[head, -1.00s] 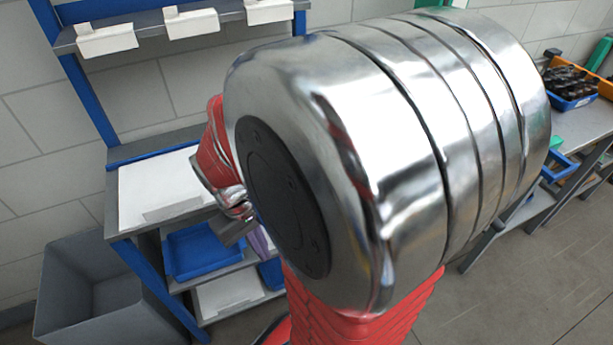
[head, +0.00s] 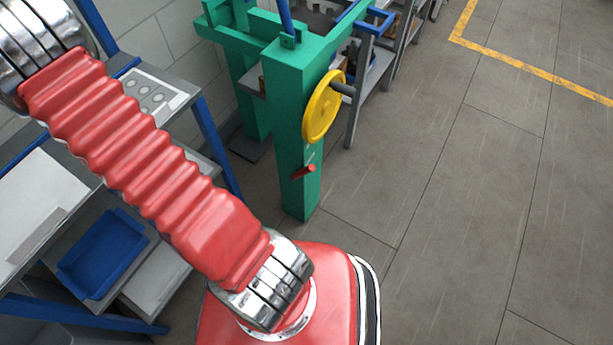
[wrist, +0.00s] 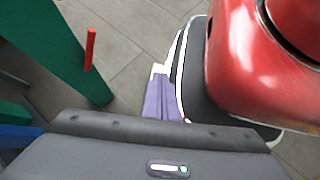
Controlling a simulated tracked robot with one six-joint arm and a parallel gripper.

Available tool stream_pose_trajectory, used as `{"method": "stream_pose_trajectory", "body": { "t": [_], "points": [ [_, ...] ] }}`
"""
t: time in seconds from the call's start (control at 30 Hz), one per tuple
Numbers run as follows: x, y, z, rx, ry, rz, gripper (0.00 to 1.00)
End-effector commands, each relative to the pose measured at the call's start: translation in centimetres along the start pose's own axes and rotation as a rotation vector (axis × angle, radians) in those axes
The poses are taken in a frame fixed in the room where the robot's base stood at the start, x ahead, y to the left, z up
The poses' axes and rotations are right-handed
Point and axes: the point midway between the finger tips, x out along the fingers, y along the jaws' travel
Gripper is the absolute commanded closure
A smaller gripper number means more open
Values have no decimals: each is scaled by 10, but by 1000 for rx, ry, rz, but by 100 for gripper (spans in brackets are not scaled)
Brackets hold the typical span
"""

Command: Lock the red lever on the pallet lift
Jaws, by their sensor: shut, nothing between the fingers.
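The pallet lift is a green post frame (head: 290,120), standing right of my red arm in the head view. Its red lever (head: 303,170) sticks out low on the post, below the yellow handwheel. The lever (wrist: 90,48) also shows in the wrist view, at upper left against the green post (wrist: 45,40). My gripper (wrist: 160,72) shows in the wrist view as purple fingers with pale tips, shut and empty. In the picture it is right of the lever and apart from it. My gripper is outside the head view.
The yellow handwheel (head: 323,106) with a dark handle juts from the post above the lever. A shelf rack with a blue tray (head: 103,254) stands at the left. Grey floor (head: 450,220) is open to the right, with a yellow line further back.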

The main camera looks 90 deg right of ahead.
Motion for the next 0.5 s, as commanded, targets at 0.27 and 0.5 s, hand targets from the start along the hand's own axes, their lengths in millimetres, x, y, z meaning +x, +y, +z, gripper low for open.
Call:
{"method": "stream_pose_trajectory", "body": {
  "t": [0.27, 0.5],
  "points": [
    [56, 14, 6, -170, -172, -22, 100],
    [103, 24, 13, -345, -305, -42, 100]
  ]
}}
